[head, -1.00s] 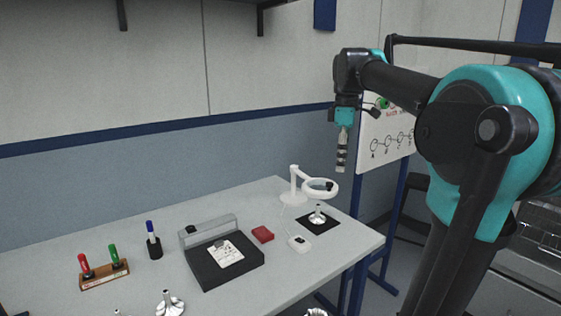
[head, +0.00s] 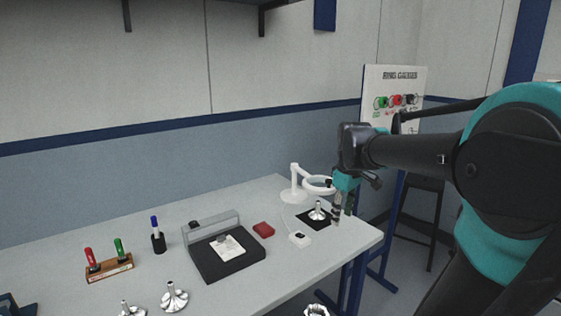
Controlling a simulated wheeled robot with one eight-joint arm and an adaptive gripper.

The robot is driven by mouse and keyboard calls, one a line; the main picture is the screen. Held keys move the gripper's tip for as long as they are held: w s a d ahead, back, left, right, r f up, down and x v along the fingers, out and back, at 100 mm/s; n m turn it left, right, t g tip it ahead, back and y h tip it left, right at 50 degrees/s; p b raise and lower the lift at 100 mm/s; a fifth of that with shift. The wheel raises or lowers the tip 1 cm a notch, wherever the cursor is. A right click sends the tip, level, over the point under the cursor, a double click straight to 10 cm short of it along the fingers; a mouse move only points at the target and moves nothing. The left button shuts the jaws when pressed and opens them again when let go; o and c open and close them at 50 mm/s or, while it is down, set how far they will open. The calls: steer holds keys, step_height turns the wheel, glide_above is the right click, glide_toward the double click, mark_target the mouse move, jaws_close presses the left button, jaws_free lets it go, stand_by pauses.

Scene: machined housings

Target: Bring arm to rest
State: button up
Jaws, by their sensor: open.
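My gripper (head: 341,212) hangs pointing down at the right end of the grey workbench (head: 300,260). It is open, and I see nothing between its fingers. It shows just right of a small metal housing (head: 317,211) that stands on a black mat (head: 306,221). From this one view I cannot tell how high the fingertips are above the bench or whether they touch it. My arm reaches in from the right side of the picture.
A white magnifier lamp (head: 294,194) stands close behind the mat. A black fixture (head: 210,266), a red block (head: 264,229), a white switch box (head: 299,239), a marker rack (head: 110,268) and metal housings (head: 173,297) are on the bench. A sign board (head: 398,80) stands behind my arm.

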steer(key=s+f+m+t, duration=0.1)
steer(key=s+f+m, duration=0.3)
steer(key=s+f, duration=0.3)
steer(key=s+f+m+t, duration=0.1)
steer(key=s+f+m, duration=0.3)
steer(key=s+f, duration=0.3)
step_height(320, 180, down, 5)
steer(key=shift+d+f, duration=0.15)
steer(key=shift+d, duration=0.2)
